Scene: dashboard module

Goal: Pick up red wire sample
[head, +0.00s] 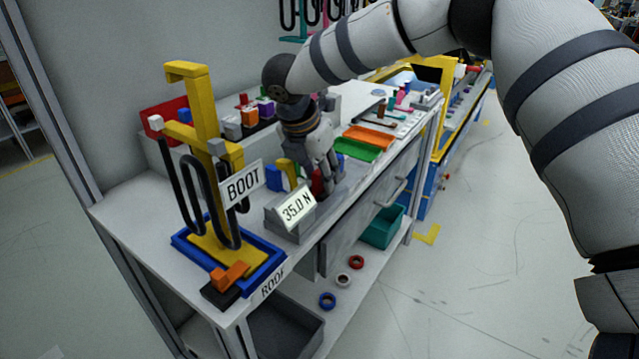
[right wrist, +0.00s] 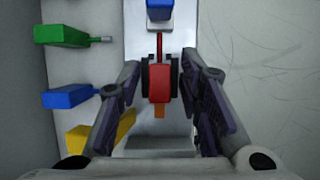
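The red wire sample (right wrist: 159,85) shows in the right wrist view as a red block with a thin red pin at its far end and an orange tab at its near end. It sits between dark side pieces on a pale fixture. My right gripper (right wrist: 160,95) is open, with one finger on each side of the red sample and a gap to each. In the head view my right gripper (head: 322,165) points down at the bench, and the red sample (head: 317,182) is partly hidden by it. My left gripper is not in view.
Blue (right wrist: 60,98), green (right wrist: 62,33) and yellow (right wrist: 90,135) samples lie left of the fixture; another blue block (right wrist: 159,10) is beyond it. A grey "35.0 N" display (head: 297,207) and a yellow "BOOT" stand (head: 205,110) are close by. Green (head: 357,149) and orange (head: 368,137) trays lie behind.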

